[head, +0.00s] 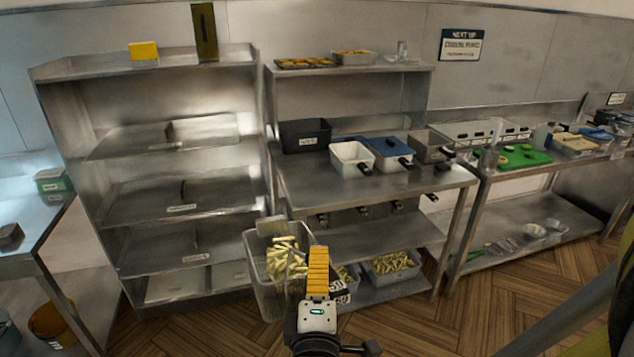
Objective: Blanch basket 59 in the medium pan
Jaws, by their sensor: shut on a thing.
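A clear-sided basket (262,292) holding pale cut fries (285,258) hangs in front of the middle counter, low in the view. My gripper (317,262), with a yellow ribbed part, is at the basket's right side and shut on it. The exact grip point is hidden behind the gripper. A black and white label (340,291) beside the gripper seems to read 59. On the counter stand a black container (305,134), a white pan (352,159), a blue-topped pan (389,150) and a steel pan (430,146). I cannot tell which is the medium pan.
The middle counter (410,184) has bare steel along its front. Another basket of fries (391,264) sits on its bottom shelf. A steel shelf rack (180,209) stands left, with a table at far left. A right-hand table holds a green board (520,157). Wooden floor (480,290) lies open.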

